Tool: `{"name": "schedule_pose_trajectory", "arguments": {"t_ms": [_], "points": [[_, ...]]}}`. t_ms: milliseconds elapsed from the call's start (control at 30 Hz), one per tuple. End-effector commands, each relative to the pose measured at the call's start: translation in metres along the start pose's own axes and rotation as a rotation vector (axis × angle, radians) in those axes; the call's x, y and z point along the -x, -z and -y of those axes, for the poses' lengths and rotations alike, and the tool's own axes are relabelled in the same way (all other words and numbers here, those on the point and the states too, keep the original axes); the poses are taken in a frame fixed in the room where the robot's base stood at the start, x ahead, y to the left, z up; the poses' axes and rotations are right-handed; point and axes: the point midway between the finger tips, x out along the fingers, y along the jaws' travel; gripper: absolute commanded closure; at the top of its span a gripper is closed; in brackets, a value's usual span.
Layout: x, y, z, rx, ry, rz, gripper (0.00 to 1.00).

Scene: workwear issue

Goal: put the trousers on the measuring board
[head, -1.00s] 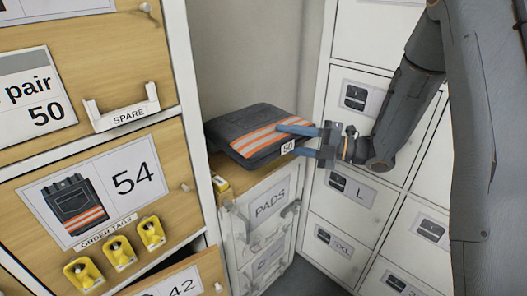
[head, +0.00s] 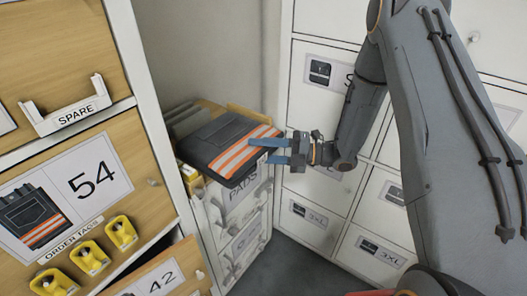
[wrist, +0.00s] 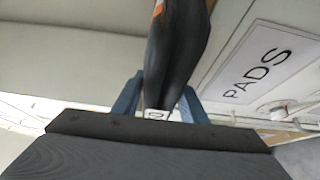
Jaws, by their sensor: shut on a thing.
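The folded trousers (head: 208,138) are dark grey with orange and pale stripes. They are held out above the front of the PADS cabinet, striped end towards my gripper (head: 260,150). My gripper's blue fingers are shut on the striped end, one on each side of the fold. In the wrist view, the trousers (wrist: 175,55) stand as a dark band between the two fingers, with a small white tag at the grip. I cannot pick out a measuring board in either view.
The PADS cabinet (head: 243,202) stands beneath the trousers, with grey folded items (head: 186,121) on top behind them. Wooden drawers stand close on the left, one (head: 160,275) pulled partly open. White lockers (head: 322,165) are on the right. Grey floor (head: 290,268) shows at the front.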

Motion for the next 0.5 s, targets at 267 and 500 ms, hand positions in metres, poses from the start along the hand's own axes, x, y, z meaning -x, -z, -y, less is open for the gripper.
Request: {"name": "schedule_pose_trajectory", "arguments": {"t_ms": [267, 500], "points": [[0.0006, -0.0004, 0.0058, 0.003, -0.003, 0.001, 1.0], [0.0008, -0.0006, 0.0096, 0.002, -0.002, 0.002, 1.0]]}}
